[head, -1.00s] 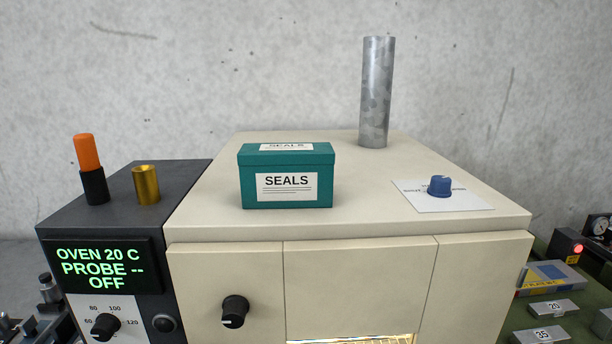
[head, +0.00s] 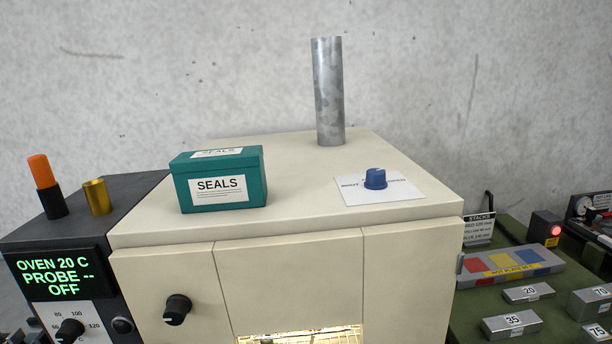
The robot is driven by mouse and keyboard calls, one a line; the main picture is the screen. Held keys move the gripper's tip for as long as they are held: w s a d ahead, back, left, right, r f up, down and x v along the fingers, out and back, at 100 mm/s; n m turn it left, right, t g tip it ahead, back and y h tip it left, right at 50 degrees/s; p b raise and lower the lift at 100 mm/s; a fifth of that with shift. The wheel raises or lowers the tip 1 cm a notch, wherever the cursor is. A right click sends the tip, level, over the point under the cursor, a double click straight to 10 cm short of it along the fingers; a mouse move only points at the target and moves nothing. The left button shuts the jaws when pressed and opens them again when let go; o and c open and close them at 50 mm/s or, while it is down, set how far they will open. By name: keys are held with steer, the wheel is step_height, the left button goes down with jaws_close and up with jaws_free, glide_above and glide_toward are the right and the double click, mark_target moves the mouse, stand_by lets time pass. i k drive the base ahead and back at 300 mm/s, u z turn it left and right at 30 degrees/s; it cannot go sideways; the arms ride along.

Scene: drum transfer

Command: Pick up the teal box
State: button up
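The teal box (head: 252,178), with white SEALS labels on its front and lid, sits upright and closed on the left front part of the cream oven's top (head: 290,196). Nothing touches it. My gripper is not in the head view, so its state and distance from the box do not show.
A grey metal pipe (head: 329,95) stands behind the box to the right. A blue knob (head: 376,179) rests on a white card to the right. An orange-topped piece (head: 40,172) and a brass cup (head: 97,197) stand left. Metal blocks (head: 512,325) lie lower right.

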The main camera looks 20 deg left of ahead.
mark_target(231, 178)
steer(key=z, duration=2.3)
steer(key=k, duration=1.65)
steer(key=u, duration=2.35)
steer(key=i, duration=1)
steer(key=u, duration=0.1)
